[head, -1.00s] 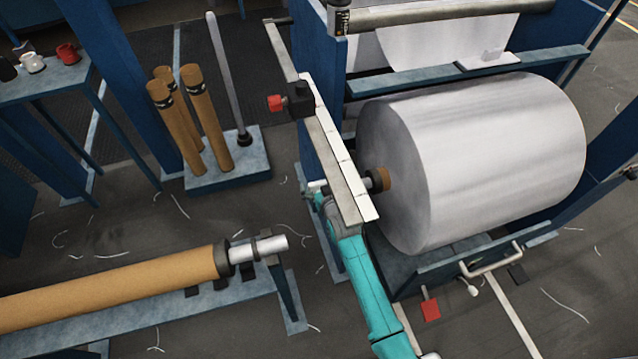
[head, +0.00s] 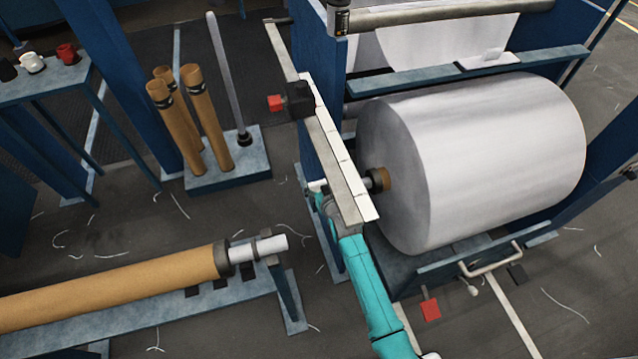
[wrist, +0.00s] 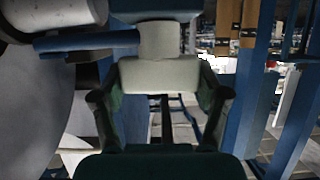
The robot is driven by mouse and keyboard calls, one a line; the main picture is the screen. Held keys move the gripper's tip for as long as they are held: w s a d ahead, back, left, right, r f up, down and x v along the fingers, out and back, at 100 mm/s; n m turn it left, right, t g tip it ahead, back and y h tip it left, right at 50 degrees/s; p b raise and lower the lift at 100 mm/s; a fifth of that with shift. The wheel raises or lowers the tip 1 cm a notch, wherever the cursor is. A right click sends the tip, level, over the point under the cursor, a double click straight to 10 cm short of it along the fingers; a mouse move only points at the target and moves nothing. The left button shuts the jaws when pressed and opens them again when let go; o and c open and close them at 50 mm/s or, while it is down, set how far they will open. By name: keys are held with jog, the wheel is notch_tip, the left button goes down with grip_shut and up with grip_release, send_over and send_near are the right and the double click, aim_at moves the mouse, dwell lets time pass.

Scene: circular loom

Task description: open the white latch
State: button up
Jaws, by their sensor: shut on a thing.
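The white latch (wrist: 160,75) fills the upper middle of the wrist view as a pale block on a narrower pale neck. My gripper (wrist: 157,88) has one dark finger on each side of the block and is shut on it. In the head view my gripper (head: 322,193) is low at the near end of the long pale beam, left of the roll's shaft end. The beam and my own teal arm partly hide it there, and only a small pale bit of the latch (head: 316,185) shows.
The large white roll (head: 490,150) sits right of my arm. The pale beam (head: 335,155) runs above my gripper and carries a black block with a red knob (head: 276,103). A brown tube on a stand (head: 120,285) lies at left. Open floor (head: 130,215) lies between.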

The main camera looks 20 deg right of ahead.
jog(key=shift+d+n+y, duration=0.1)
jog(key=shift+n+y, duration=0.6)
jog(key=shift+y, duration=0.1)
jog(key=shift+w+n+g+y, duration=0.1)
jog(key=shift+n+g+y, duration=0.55)
jog(key=shift+n+y, duration=0.85)
jog(key=shift+n+g+y, duration=0.65)
jog(key=shift+n+y, duration=0.65)
jog(key=shift+y, duration=0.3)
jog(key=n+g+y, duration=0.2)
jog(key=n, duration=0.1)
jog(key=shift+g+y, duration=0.4)
jog(key=shift+n+g+y, duration=0.7)
jog(key=shift+n+g, duration=0.7)
jog(key=shift+n, duration=0.1)
jog(key=o, duration=1.7)
